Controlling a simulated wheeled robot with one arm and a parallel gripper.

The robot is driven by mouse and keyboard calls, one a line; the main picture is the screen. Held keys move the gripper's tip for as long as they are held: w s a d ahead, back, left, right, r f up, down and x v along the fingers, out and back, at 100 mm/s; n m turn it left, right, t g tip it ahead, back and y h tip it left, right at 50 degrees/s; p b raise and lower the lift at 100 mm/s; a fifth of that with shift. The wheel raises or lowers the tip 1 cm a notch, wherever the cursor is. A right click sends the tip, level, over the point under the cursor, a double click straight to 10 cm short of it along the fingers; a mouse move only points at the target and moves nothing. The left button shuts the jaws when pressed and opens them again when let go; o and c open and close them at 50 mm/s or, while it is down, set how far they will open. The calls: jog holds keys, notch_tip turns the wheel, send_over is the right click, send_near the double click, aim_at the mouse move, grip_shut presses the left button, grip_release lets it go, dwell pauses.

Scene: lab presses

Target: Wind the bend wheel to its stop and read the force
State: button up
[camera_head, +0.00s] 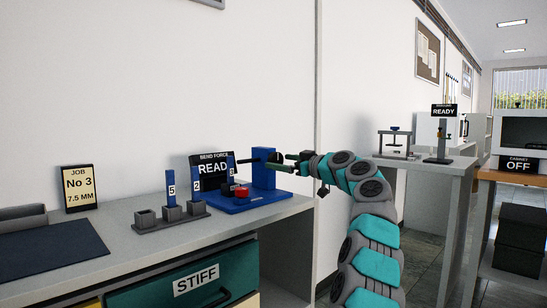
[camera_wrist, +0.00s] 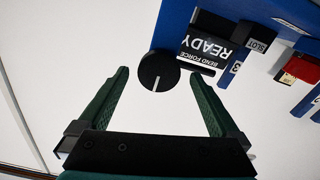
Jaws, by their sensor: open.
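The blue bend press (camera_head: 263,170) stands near the right end of the bench. Its black round wheel (camera_wrist: 159,70) shows in the wrist view with a white line on its face, pointing down in the picture. My gripper (camera_head: 290,163) is at the press's right side in the head view. In the wrist view my gripper (camera_wrist: 158,76) is open, with a green finger on either side of the wheel and a gap to each. I cannot tell how deep the wheel lies between them. The bend force display (camera_head: 209,170) is partly hidden in the head view; in the wrist view (camera_wrist: 205,50) it reads READY.
A job card (camera_head: 77,188) reads No 3, 7.5 MM. A red part (camera_head: 242,192) sits on the press base. A dark mat (camera_head: 45,250) lies left. Another bench (camera_head: 425,163) with instruments stands right.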

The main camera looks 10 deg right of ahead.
aim_at(278, 160)
jog(key=p+x, duration=0.1)
jog(key=x, duration=0.2)
jog(key=shift+r, duration=0.1)
jog(key=shift+w+a, duration=0.15)
jog(key=shift+w, duration=0.15)
